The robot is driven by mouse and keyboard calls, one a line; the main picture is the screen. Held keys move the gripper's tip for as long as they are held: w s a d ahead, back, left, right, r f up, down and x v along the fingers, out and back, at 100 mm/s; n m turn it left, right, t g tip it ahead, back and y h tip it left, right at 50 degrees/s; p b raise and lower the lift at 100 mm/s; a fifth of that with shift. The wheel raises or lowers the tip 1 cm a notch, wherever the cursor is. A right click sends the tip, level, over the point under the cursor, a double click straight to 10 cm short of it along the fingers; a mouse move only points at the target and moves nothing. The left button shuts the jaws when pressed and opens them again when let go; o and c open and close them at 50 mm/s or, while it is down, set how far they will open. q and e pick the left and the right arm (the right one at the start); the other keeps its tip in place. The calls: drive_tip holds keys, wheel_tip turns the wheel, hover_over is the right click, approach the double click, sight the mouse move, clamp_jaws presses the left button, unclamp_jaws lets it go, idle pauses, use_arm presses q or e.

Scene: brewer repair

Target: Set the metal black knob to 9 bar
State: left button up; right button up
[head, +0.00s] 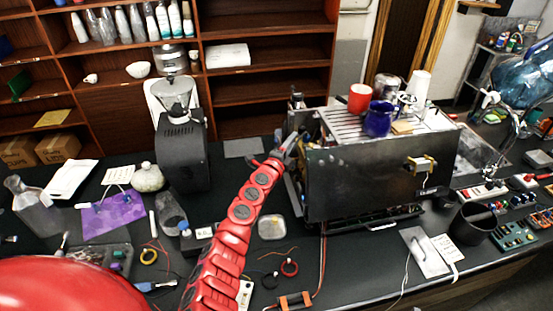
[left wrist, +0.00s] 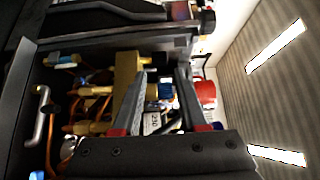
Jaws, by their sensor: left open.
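The brewer (head: 365,180), a dark metal box, stands on the bench right of centre in the head view. My left gripper (head: 287,147) is at its left side, at the end of my red arm. In the left wrist view the open left gripper (left wrist: 162,73) points into the brewer's exposed inside, with no object clearly held. Brass fittings (left wrist: 92,91) and copper pipes show there, with a blue part (left wrist: 166,91) between the fingers. A white label (left wrist: 152,122) shows lower down. I cannot identify the metal black knob for certain.
A red cup (head: 360,98) and a blue cup (head: 378,119) stand on the brewer. A black grinder (head: 183,150) stands to the left. A clear lidded box (head: 272,228) and rings lie in front. Electronic parts crowd the right bench.

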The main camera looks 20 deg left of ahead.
use_arm(q)
drive_tip(key=s, duration=1.1)
drive_tip(key=shift+a, duration=0.45)
drive_tip(key=shift+s, duration=0.1)
drive_tip(key=shift+f, duration=0.1)
